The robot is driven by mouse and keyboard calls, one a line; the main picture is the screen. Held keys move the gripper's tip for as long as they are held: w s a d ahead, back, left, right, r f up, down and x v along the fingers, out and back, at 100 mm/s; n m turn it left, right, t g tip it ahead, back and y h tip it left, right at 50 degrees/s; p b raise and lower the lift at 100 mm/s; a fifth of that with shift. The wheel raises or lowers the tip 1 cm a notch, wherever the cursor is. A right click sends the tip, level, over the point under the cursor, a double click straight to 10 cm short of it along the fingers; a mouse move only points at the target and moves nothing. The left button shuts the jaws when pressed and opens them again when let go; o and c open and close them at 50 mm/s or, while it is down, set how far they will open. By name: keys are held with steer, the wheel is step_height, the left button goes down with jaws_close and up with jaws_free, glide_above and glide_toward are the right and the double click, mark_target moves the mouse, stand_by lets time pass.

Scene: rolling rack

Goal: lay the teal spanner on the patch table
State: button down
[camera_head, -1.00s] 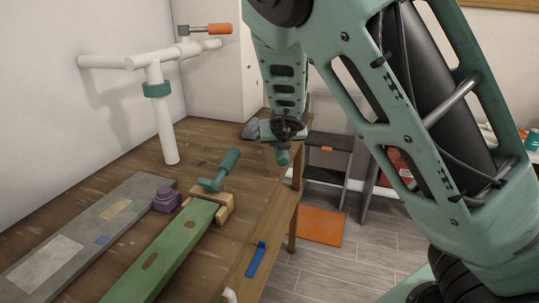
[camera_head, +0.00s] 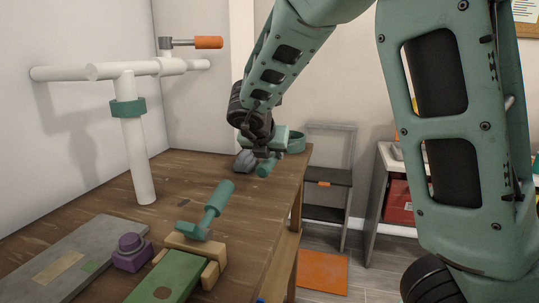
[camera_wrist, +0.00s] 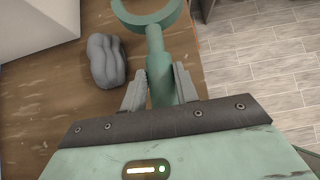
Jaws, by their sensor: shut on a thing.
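The teal spanner (camera_wrist: 158,62) is between the two grey fingers of my gripper (camera_wrist: 160,86) in the wrist view. Its ring end points away from the palm, and the fingers grip its shaft. In the head view my gripper (camera_head: 264,150) is at the far right end of a wooden table (camera_head: 255,205). The spanner's ring (camera_head: 296,142) shows to its right and its handle end below. I cannot tell whether the spanner touches the tabletop. This wooden table is the only large tabletop in view; no label names it.
A grey lump (camera_wrist: 104,61) lies left of the spanner. A teal T-shaped tool (camera_head: 207,212), a purple knob (camera_head: 131,252), a green board (camera_head: 170,278) and a grey board (camera_head: 65,262) occupy the near table. A white pipe stand (camera_head: 138,160) rises at left. Bare wood lies between.

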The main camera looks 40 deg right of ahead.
mark_target(271, 183)
steer(key=shift+f+b, duration=1.75)
steer(key=shift+f, duration=0.15)
steer(key=shift+f+b, duration=0.6)
steer(key=shift+f, duration=0.05)
steer(key=c, duration=1)
jaws_free()
steer(key=shift+r, duration=0.1)
steer(key=p+v, duration=0.2)
steer(key=v, duration=1.5)
steer(key=shift+s+p, duration=0.2)
steer(key=shift+p, duration=0.2)
steer(key=shift+a, duration=0.1)
